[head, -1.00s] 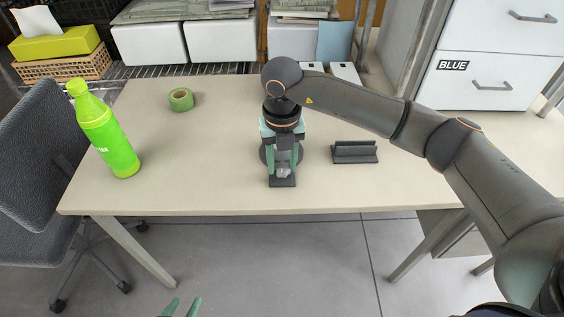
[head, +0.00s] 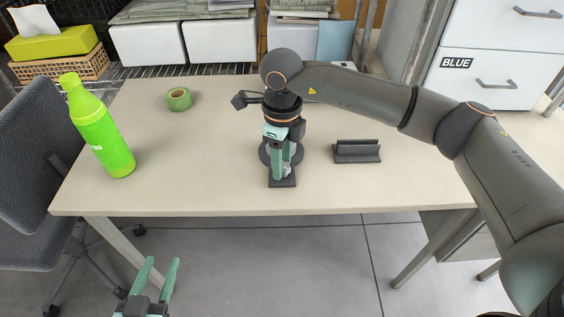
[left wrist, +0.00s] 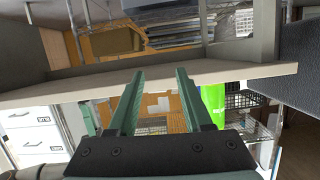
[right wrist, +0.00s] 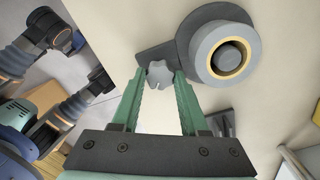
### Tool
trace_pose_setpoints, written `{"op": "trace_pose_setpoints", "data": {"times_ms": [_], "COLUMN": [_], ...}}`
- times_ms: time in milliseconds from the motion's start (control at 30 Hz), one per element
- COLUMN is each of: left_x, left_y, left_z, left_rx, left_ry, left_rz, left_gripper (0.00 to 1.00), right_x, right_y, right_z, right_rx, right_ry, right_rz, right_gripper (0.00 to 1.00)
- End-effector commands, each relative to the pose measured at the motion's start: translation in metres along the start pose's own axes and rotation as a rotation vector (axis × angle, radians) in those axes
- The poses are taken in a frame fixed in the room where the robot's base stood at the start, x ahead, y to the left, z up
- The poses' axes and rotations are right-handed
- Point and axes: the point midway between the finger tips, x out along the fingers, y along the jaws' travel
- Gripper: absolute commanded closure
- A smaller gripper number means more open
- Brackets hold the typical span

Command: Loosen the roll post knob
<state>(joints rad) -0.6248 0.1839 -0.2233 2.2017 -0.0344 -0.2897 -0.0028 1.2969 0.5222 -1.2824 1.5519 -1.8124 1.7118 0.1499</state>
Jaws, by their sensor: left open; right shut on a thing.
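The roll post knob (right wrist: 159,74) is a light grey lobed knob at the end of a dark base arm. My right gripper (right wrist: 160,76) is shut on it from above in the right wrist view. The knob (head: 287,170) is mostly covered by the right gripper (head: 282,172) in the head view. The roll post (right wrist: 222,50) stands beside it, a grey round post with a tan ring and dark centre. My left gripper (head: 162,268) is open and empty, low in front of the table; it also shows in the left wrist view (left wrist: 158,78).
A green tape roll (head: 178,99) lies at the back left of the table (head: 215,185). A green bottle (head: 103,135) stands at the left edge. A dark grooved holder (head: 357,151) sits right of the post. A chair (head: 40,170) is at far left.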

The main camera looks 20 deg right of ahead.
Motion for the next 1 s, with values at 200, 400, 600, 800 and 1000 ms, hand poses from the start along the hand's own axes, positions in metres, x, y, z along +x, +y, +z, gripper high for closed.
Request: {"op": "trace_pose_setpoints", "data": {"times_ms": [200,400,600,800,1000], "left_x": [0.0,-0.004,-0.012,-0.022,-0.033], "left_y": [-0.004,-0.006,-0.007,-0.006,-0.004], "left_z": [-0.036,-0.068,-0.097,-0.122,-0.144], "left_rx": [0.043,0.078,0.113,0.146,0.175], "left_ry": [0.145,0.27,0.389,0.497,0.596], "left_rz": [-0.008,-0.013,-0.016,-0.016,-0.015], "left_gripper": [0.5,0.5,0.5,0.5,0.5], "right_x": [0.0,0.0,0.0,0.0,0.0], "right_y": [-0.001,-0.001,-0.001,-0.001,-0.001], "right_z": [0.0,0.0,0.001,0.001,0.001], "right_rx": [-0.204,-0.394,-0.584,-0.773,-0.963], "right_ry": [-0.003,-0.002,-0.003,-0.003,-0.002], "right_rz": [-0.003,-0.002,-0.003,-0.002,-0.003], "right_gripper": [1.0,1.0,1.0,1.0,1.0]}}
